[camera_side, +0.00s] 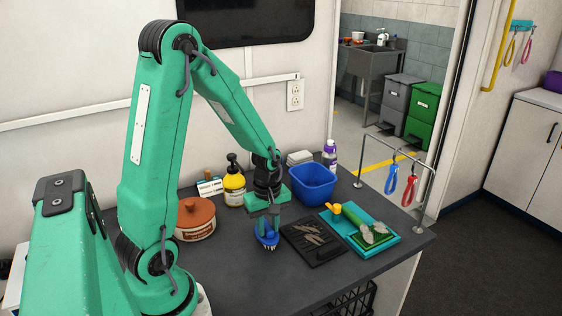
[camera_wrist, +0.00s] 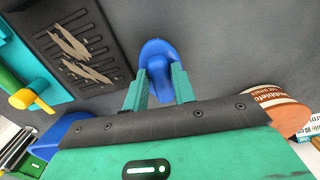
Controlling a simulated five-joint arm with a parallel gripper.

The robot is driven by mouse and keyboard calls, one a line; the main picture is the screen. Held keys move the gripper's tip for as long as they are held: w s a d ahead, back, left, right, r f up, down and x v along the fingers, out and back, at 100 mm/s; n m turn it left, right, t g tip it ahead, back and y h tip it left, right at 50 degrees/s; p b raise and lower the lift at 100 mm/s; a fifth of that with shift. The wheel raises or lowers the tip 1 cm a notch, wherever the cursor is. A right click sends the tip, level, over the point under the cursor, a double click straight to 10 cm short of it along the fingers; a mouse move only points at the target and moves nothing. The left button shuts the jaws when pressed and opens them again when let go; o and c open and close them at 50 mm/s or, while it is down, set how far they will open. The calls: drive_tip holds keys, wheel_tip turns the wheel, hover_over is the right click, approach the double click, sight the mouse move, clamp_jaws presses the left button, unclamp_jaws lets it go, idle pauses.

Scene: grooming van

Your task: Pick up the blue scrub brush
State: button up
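The blue scrub brush (camera_side: 267,235) is at the dark counter top, bristles down, directly below my gripper (camera_side: 264,214). In the wrist view the brush (camera_wrist: 158,60) lies between the two green fingers of my gripper (camera_wrist: 159,80), one on each side. The fingertips are close against its sides. I cannot tell whether they press on it or only straddle it. The fingers hide part of the brush in the side view. I cannot tell whether the bristles touch the counter.
A dark ridged tray (camera_side: 312,241) with light strips lies right of the brush. Beyond it are a teal tray (camera_side: 390,246) and a blue tub (camera_side: 313,184). A terracotta-lidded jar (camera_side: 196,219) and a yellow bottle (camera_side: 234,187) stand left. The counter front is clear.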

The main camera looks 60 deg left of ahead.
sight(268, 227)
clamp_jaws()
drive_tip(key=shift+r, duration=0.1)
drive_tip(key=shift+r, duration=2)
drive_tip(key=s+d+r, duration=0.1)
drive_tip(key=d+r, duration=0.5)
drive_tip(key=d, duration=0.5)
drive_tip(key=shift+s+d+r, duration=0.3)
drive_tip(key=shift+s+r, duration=0.1)
drive_tip(key=shift+w, duration=0.1)
drive_tip(key=w+r+m, duration=0.2)
drive_tip(key=w+m, duration=0.4)
drive_tip(key=m, duration=0.2)
drive_tip(key=w+r+m, duration=0.2)
drive_tip(key=w+m, duration=0.4)
drive_tip(key=m, duration=0.3)
drive_tip(key=shift+w+d+r, duration=0.2)
drive_tip(key=shift+w+r, duration=0.15)
